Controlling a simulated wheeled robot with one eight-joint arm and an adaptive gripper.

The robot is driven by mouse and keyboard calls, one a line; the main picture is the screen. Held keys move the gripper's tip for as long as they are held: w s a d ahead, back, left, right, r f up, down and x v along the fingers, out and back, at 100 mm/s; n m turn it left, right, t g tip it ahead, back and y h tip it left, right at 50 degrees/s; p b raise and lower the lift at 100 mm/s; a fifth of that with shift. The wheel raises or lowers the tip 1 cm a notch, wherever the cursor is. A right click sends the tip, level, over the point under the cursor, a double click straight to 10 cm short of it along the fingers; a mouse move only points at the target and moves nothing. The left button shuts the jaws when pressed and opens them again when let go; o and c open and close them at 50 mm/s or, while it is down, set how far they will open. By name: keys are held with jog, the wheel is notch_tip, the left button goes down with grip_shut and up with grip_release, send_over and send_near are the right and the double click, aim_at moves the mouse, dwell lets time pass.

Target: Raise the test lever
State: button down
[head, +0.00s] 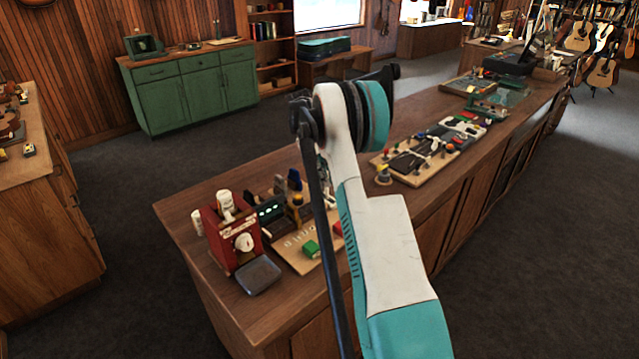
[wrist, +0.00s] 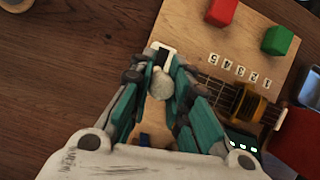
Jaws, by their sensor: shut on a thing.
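The test lever shows in the wrist view as a pale round knob (wrist: 160,88) in front of a white plate with a dark slot (wrist: 161,50). My gripper (wrist: 162,72) has its teal-and-dark fingers on both sides of the knob and is shut on it. The lever's shaft below the knob is hidden, so its tilt cannot be told. The plate sits on a light wooden board (wrist: 185,25). In the head view, my arm covers much of this spot.
A red block (wrist: 221,11) and a green block (wrist: 277,40) lie on the board near number tiles (wrist: 240,70) and a stringed neck piece with a brass part (wrist: 243,103). In the head view, a red machine (head: 215,245) and a dark tray (head: 259,276) stand at the bench's near end.

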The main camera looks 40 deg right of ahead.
jog(key=shift+w+f+g, duration=0.1)
jog(key=shift+w+g, duration=0.45)
jog(key=shift+g, duration=0.15)
jog(key=c, duration=1.5)
grip_release()
jog(key=shift+o, duration=0.2)
jog(key=v, duration=0.7)
jog(key=shift+r, duration=0.2)
jog(key=shift+w, duration=0.15)
